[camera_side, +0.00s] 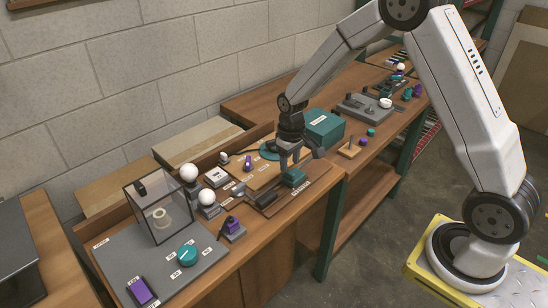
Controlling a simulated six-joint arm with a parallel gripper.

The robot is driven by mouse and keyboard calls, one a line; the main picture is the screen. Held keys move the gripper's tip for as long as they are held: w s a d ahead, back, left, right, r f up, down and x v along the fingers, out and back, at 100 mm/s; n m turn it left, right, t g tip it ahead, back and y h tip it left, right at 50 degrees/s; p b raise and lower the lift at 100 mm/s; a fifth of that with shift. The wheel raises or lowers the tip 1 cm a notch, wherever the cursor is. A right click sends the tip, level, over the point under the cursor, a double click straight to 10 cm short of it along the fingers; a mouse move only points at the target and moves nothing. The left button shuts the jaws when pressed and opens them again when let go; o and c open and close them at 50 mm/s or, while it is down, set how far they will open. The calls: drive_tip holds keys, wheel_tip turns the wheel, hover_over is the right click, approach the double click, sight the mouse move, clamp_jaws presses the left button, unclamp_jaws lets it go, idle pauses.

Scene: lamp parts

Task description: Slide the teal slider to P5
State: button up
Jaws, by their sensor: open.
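A teal block (293,178), which looks like the teal slider, sits on a brown board at the right end of a dark strip (266,197). Small white labels lie on the board nearby, but their text is too small to read, so I cannot tell which one is P5. My gripper (290,164) points down just above and behind the teal block. It is open, with nothing seen between its fingers. I cannot tell whether the fingers touch the block.
A teal box (324,129) stands close to the right of my gripper. A purple-topped block (232,227), white balls (189,172) and a clear case (160,207) stand to the left. A grey panel (125,255) carries a teal knob (187,255) and a purple block (140,291).

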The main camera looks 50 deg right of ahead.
sight(291, 174)
drive_tip(key=shift+r, duration=2.1)
drive_tip(key=shift+s+a+r, duration=0.2)
drive_tip(key=shift+s, duration=0.25)
drive_tip(key=s+a+r+t, duration=0.2)
drive_tip(key=s+a, duration=0.2)
drive_tip(key=s, duration=1.1)
drive_tip(key=shift+s+t, duration=0.25)
drive_tip(key=shift+t, duration=0.05)
drive_tip(key=shift+w+r, duration=0.15)
